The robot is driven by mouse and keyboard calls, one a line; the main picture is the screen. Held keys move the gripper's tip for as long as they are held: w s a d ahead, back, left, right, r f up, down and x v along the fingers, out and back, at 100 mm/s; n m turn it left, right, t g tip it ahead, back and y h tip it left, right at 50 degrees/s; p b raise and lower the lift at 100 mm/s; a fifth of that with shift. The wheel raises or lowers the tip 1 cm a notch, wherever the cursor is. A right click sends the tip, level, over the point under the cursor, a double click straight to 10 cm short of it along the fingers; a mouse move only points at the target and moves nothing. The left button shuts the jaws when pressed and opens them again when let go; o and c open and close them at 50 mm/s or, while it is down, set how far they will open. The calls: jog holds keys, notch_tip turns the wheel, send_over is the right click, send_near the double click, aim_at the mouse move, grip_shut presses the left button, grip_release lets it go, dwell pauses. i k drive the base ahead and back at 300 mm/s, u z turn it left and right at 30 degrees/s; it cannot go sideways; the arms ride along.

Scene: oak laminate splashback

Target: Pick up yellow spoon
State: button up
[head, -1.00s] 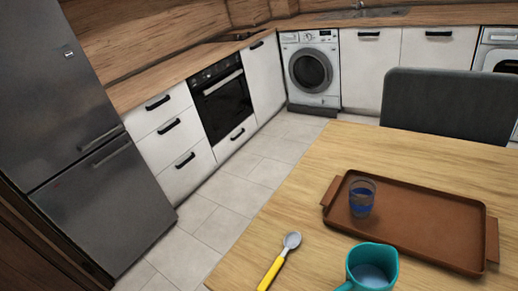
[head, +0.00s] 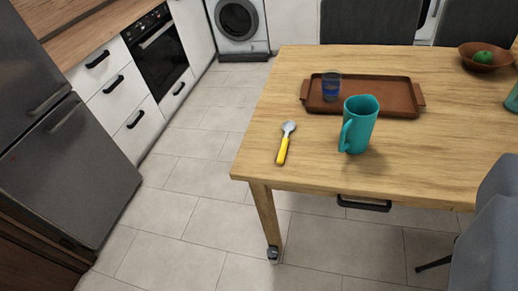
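The yellow spoon (head: 283,149) lies flat on the wooden table (head: 445,155) near its front left corner. Its yellow handle points toward the front edge and its grey metal bowl points away, toward the tray. A teal pitcher (head: 359,124) stands upright to the right of the spoon, with its handle on the left side. Nothing covers the spoon. My gripper does not show in the head view.
A brown tray (head: 395,97) with a blue glass (head: 331,86) lies behind the pitcher. A brown bowl (head: 479,55) holds a green fruit at the back right. Grey chairs (head: 490,225) stand right and behind. Floor (head: 185,180) left of the table is clear.

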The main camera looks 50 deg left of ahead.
aim_at(288, 126)
jog(key=u, duration=0.85)
jog(key=i, duration=0.95)
jog(key=z, duration=0.05)
